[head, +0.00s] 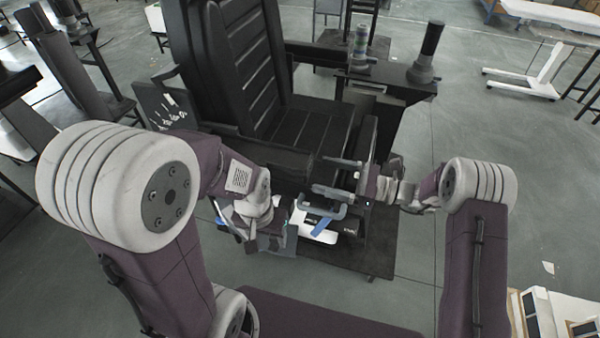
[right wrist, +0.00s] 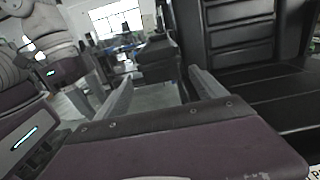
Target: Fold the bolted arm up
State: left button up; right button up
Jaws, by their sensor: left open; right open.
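A black padded chair (head: 245,65) stands in front of me, with its seat (head: 305,130) facing me. A dark, thick arm (head: 270,158) lies roughly level along the seat's left side. A plate with angle marks (head: 165,105) stands by its rear end. A dark upright panel (head: 368,140) flanks the seat's right side. My left gripper (head: 262,241) is open, pointing down, in front of the level arm's near end. My right gripper (head: 332,178) is open and points left before the seat; nothing shows between its fingers in the right wrist view (right wrist: 158,92). Bolts cannot be made out.
A side console (head: 395,85) right of the seat carries a dark knobbed post (head: 428,50) and a bottle-like object (head: 360,50). A blue strip (head: 322,228) and white plate (head: 313,237) lie low between my grippers. A white wheeled table (head: 545,65) stands far right. Open floor lies between.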

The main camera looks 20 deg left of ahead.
pick_arm(q)
jog(key=shift+w+r+p, duration=0.15)
jog(key=shift+r+p, duration=0.2)
jog(key=shift+r, duration=0.1)
pick_arm(e)
jog(key=a, duration=0.8)
jog(key=shift+w+a, duration=0.2)
jog(key=shift+w, duration=0.1)
